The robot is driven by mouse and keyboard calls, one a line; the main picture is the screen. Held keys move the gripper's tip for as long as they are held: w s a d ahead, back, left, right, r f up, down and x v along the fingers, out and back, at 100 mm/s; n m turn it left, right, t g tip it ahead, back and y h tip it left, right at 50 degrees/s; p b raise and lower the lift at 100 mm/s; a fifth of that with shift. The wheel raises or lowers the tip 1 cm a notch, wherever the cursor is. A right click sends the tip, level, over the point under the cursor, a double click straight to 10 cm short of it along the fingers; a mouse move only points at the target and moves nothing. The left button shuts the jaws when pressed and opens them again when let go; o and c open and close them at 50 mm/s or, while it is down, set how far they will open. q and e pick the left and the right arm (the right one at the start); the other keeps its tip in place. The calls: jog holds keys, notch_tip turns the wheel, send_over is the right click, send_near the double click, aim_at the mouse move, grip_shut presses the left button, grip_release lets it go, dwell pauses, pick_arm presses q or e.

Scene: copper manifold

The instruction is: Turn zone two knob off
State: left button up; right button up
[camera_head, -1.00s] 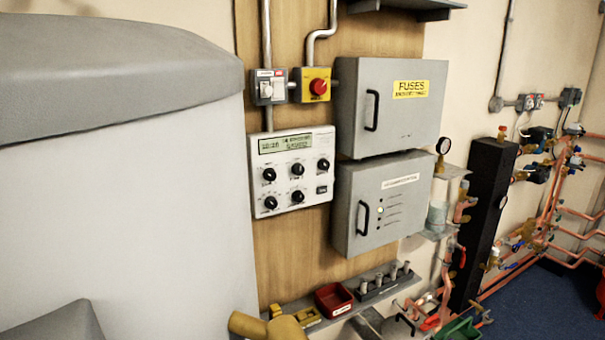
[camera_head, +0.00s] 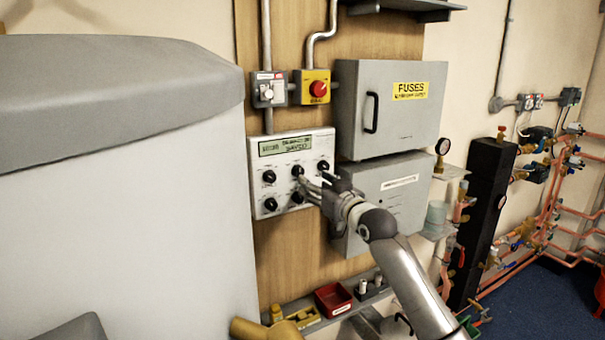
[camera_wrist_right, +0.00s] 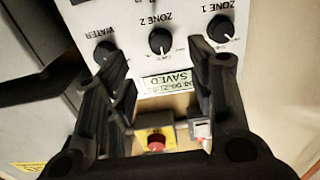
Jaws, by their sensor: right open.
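The white control panel (camera_head: 262,152) is fixed to the wooden backboard, with a display and several black knobs. The zone two knob (camera_head: 298,170) is the middle one in the top row. In the right wrist view, which is upside down, the zone two knob (camera_wrist_right: 160,42) shows below its label, just past and between the fingertips. My right gripper (camera_head: 309,184) is open in front of the panel; it also shows in the right wrist view (camera_wrist_right: 155,75). My left gripper is out of view.
The zone one knob (camera_wrist_right: 221,28) and water knob (camera_wrist_right: 104,52) flank it closely. A grey fuse box (camera_head: 420,120) and a lower grey cabinet (camera_head: 408,205) stand to the right. A red stop button (camera_head: 318,89) is above. A shelf with a red tray (camera_head: 333,299) is below.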

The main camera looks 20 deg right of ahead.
aim_at(301, 174)
jog(key=shift+w+a+p, duration=0.25)
jog(key=shift+w+p, duration=0.05)
jog(key=shift+w, duration=0.95)
jog(key=shift+w+a+p, duration=0.25)
jog(key=shift+w+p, duration=0.1)
jog(key=shift+w, duration=0.9)
jog(key=shift+w+a+p, duration=0.25)
jog(key=shift+w+p, duration=0.05)
jog(key=shift+w, duration=0.95)
jog(key=c, duration=1)
jog(key=n+b, duration=0.2)
jog(key=n, duration=0.1)
jog(key=shift+d+n, duration=0.1)
jog(key=shift+n, duration=0.3)
jog(key=shift+c, duration=0.2)
jog(key=shift+n, duration=2.5)
